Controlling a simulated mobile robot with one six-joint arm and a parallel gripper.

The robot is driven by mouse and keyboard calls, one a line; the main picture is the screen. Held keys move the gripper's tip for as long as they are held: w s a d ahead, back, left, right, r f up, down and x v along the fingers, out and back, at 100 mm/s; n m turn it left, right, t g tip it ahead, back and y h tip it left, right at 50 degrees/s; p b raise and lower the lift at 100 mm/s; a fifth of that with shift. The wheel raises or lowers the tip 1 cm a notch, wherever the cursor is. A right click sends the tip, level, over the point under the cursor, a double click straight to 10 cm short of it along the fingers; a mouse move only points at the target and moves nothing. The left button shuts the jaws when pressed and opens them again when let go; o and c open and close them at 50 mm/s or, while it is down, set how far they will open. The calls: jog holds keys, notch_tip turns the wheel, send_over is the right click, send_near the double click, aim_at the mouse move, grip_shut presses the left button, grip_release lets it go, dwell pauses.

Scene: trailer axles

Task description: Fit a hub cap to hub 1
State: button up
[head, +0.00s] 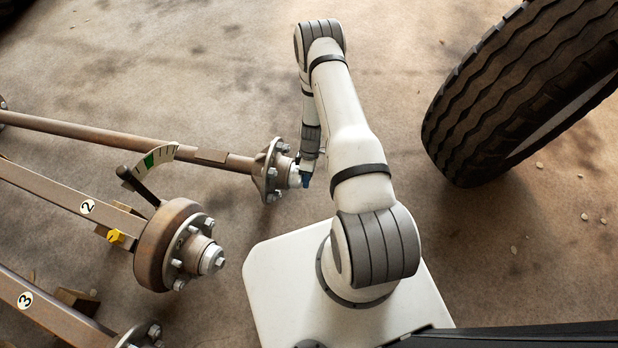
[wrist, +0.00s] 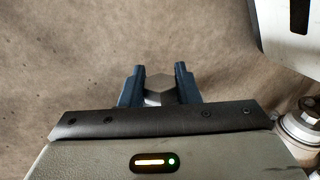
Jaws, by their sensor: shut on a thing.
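The axle at the back ends in a hub (head: 269,172) with a bolted flange; it shows no number here, but the axles in front are marked 2 and 3, so I take it as hub 1. My gripper (head: 306,178) is at the outer end of this hub, small in the head view. In the wrist view my gripper (wrist: 159,76) has its blue fingers shut on a grey hexagonal piece, which looks like the hub cap (wrist: 159,88). A bolted hub end (wrist: 302,124) shows at the lower right there. I cannot tell whether the cap touches the hub.
Hub 2 (head: 178,246) with its drum and a lever on a marked scale (head: 156,160) stands in front. Hub 3 (head: 140,336) is partly cut off at the bottom. A large tyre (head: 520,95) is at the upper right. The floor behind the axles is clear.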

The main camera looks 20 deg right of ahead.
jog(key=o, duration=1.1)
jog(key=shift+o, duration=0.2)
